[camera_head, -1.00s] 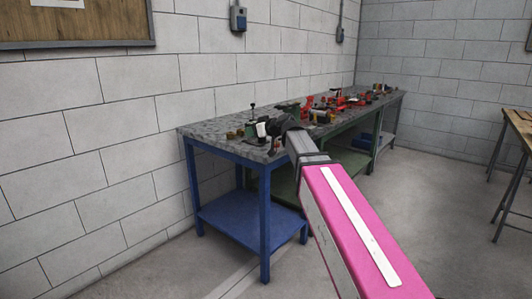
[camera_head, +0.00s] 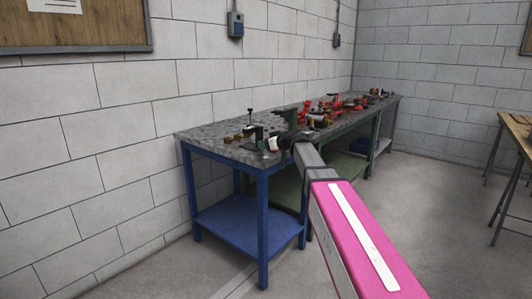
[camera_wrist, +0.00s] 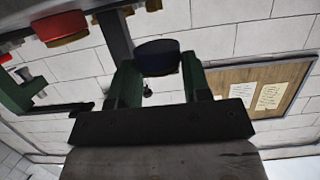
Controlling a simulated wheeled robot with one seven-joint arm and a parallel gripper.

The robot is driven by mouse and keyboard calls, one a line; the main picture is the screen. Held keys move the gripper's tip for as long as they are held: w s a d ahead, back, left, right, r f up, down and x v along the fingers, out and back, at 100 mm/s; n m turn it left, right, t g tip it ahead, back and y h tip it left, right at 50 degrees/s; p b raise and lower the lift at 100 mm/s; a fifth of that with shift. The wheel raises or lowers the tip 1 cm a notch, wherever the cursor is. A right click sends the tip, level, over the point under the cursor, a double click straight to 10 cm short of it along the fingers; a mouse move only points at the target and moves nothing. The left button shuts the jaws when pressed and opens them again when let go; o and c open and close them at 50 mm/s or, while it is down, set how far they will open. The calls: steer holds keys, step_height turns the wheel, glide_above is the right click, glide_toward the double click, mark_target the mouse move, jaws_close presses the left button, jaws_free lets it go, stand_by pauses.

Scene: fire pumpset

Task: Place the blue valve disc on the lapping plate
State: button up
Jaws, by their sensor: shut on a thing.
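My gripper (camera_wrist: 160,75) shows in the wrist view with its two green fingers around a dark blue disc (camera_wrist: 157,55), the blue valve disc. The fingers are shut on its sides. In the head view my gripper is at the end of my pink arm, over the near part of the grey-topped bench (camera_head: 215,137). There it is small and partly hidden by my own wrist, and the disc cannot be made out. I cannot pick out the lapping plate with certainty in either view.
A red round part with a brass-coloured edge (camera_wrist: 60,28) shows at the upper left of the wrist view. Small brass parts (camera_head: 238,137) and red fittings (camera_head: 335,105) stand on the benches. A wooden table (camera_head: 515,125) is at the right. The floor between is clear.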

mark_target(266, 157)
steer(key=shift+w+d+f, duration=0.1)
steer(key=shift+f, duration=1.75)
steer(key=shift+f, duration=0.2)
steer(key=o, duration=1)
steer(key=shift+o, duration=0.2)
steer(key=v, duration=1)
steer(key=shift+s+d, duration=0.2)
steer(key=shift+s, duration=0.25)
